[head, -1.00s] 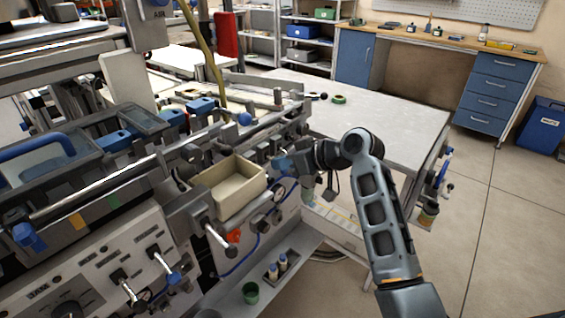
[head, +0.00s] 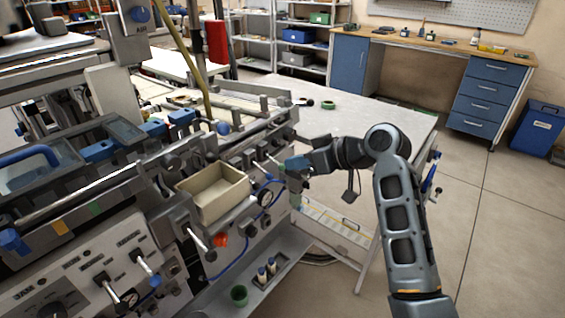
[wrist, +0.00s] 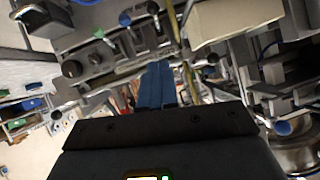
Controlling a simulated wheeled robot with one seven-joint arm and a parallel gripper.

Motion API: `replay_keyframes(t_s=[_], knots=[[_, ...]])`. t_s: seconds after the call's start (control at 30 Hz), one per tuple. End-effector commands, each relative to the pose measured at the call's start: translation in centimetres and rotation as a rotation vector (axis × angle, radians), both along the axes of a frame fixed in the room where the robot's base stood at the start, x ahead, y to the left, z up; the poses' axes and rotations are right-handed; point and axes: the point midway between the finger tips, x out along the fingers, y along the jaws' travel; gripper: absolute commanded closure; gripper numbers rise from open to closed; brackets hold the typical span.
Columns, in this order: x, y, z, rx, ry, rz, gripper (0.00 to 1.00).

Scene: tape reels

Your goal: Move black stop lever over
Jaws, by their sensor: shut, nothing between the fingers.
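My gripper (head: 294,164) is at the right end of the grey machine, its blue fingers closed together with nothing in them. In the wrist view the closed fingers (wrist: 157,84) point toward a grey machine block (wrist: 112,52) carrying small levers and dark knobs. A dark round knob (wrist: 72,68) is at the left end of that block, apart from the fingers. In the head view a thin lever (head: 272,160) rises just left of the fingertips; I cannot tell whether they touch. I cannot tell for certain which part is the black stop lever.
The floor (head: 500,230) at right is clear.

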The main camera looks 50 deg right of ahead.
Motion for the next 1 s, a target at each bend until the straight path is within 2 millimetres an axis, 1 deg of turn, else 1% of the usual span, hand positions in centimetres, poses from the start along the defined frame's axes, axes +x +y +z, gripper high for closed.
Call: replay_keyframes(t_s=[0.03, 0.1, 0.2, 0.3, 1.0], knots=[[-0.9, -0.2, 0.1, -0.002, 0.000, -0.003, 1.00], [-1.8, -0.3, 0.4, -0.001, 0.000, -0.001, 1.00], [-2.7, -0.5, 0.6, -0.001, 0.000, -0.002, 1.00], [-3.2, -0.6, 0.8, -0.001, 0.000, 0.000, 1.00], [-3.4, -0.4, 0.7, 0.001, 0.002, -0.001, 1.00]])
